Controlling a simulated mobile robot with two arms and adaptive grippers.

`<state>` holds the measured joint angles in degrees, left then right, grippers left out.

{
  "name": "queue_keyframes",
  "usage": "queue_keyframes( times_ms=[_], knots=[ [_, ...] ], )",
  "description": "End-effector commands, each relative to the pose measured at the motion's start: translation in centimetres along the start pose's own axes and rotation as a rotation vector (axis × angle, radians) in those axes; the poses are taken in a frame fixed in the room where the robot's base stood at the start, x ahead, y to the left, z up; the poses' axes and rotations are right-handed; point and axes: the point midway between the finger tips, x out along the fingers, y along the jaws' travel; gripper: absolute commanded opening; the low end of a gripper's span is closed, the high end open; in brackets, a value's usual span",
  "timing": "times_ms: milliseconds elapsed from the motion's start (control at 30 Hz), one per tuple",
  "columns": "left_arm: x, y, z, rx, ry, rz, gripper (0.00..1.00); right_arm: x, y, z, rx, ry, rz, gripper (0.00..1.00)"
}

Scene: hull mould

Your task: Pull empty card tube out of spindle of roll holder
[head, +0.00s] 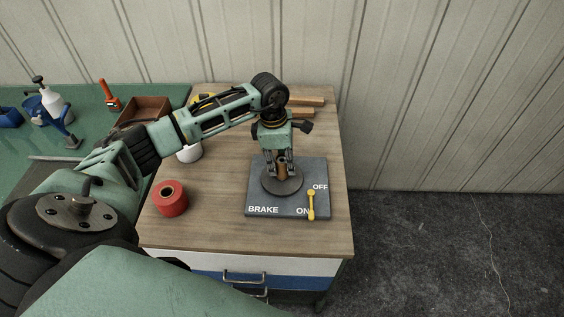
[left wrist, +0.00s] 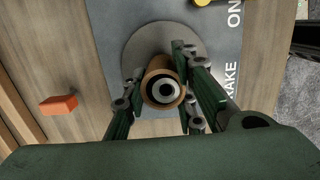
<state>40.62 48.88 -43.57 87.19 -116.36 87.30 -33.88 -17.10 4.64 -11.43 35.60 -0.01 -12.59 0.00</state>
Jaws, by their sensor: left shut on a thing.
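The roll holder's dark base plate (head: 262,202) stands on the wooden cabinet top, marked BRAKE, ON and OFF. Its round grey disc (head: 297,184) carries the brown card tube (head: 283,170), which stands upright. My left gripper (head: 282,172) comes down from above and is shut on the tube. In the left wrist view, the fingers of my left gripper (left wrist: 176,92) sit on both sides of the tube (left wrist: 150,80). The spindle's pale end (left wrist: 163,90) shows inside the tube. The yellow brake lever (head: 311,205) is near ON. My right gripper is not in view.
A red roll (head: 171,198) stands left of the holder on the wooden top (head: 215,220). A white cup (head: 190,153) and wooden-handled things (head: 305,101) are behind. A green bench (head: 85,110) with a brown tray (head: 146,110) and a spray bottle (head: 52,102) lies left.

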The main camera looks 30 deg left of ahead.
Motion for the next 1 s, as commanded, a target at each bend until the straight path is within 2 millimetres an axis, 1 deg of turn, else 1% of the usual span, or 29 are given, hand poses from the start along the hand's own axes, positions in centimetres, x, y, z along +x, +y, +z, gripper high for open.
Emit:
queue_keyframes(
  times_ms=[233, 1000],
  knots=[
    [-1.0, 0.0, 0.1, 0.001, -0.001, 0.001, 0.0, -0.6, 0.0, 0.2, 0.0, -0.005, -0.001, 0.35],
    [-3.7, 0.0, 0.4, 0.001, 0.0, 0.001, 0.0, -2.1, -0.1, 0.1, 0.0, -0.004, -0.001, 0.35]
  ],
)
